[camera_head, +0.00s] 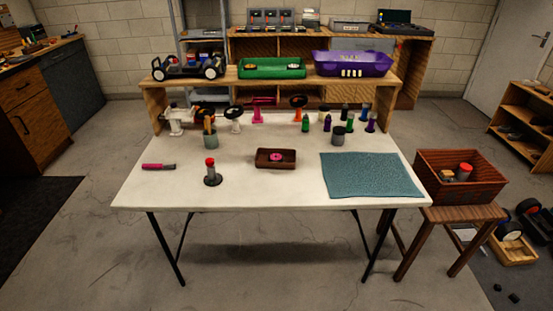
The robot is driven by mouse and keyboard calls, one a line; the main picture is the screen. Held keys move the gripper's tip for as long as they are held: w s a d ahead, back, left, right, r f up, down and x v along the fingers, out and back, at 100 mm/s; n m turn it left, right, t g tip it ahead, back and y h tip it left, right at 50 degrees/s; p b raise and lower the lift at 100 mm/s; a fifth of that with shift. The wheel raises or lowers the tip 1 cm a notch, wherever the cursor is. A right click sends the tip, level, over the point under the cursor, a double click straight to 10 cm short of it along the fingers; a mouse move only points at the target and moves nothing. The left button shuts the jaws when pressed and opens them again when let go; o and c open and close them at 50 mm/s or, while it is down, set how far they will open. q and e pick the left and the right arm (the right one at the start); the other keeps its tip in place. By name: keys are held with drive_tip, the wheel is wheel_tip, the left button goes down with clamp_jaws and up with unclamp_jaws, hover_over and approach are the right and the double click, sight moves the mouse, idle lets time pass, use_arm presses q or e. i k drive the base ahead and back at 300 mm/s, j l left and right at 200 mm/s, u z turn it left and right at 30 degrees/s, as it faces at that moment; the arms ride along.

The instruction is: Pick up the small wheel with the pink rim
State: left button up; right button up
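A small wheel with a pink rim (276,156) lies in a small dark brown tray (262,164) near the middle of the white table (240,190). The wheel is small in the picture, and its lower part is hidden in the tray. Neither of my grippers is in view.
A red-topped dark item (211,174) and a pink-and-dark tool (158,166) are on the table's left. A teal mat (370,176) covers the right. Cups, bottles and stands crowd the back below a wooden shelf (270,84). The table's front middle is clear.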

sight(276, 157)
drive_tip(key=j+z, duration=0.1)
drive_tip(key=z, duration=0.25)
drive_tip(key=i+j+z, duration=0.1)
drive_tip(key=z, duration=0.25)
drive_tip(key=j+z, duration=0.2)
drive_tip(key=z, duration=0.2)
drive_tip(key=j+z, duration=0.5)
drive_tip(key=j, duration=0.9)
drive_tip(key=k+j+z, duration=0.1)
drive_tip(key=j, duration=0.45)
drive_tip(key=k+j, duration=0.1)
drive_tip(key=j, duration=0.4)
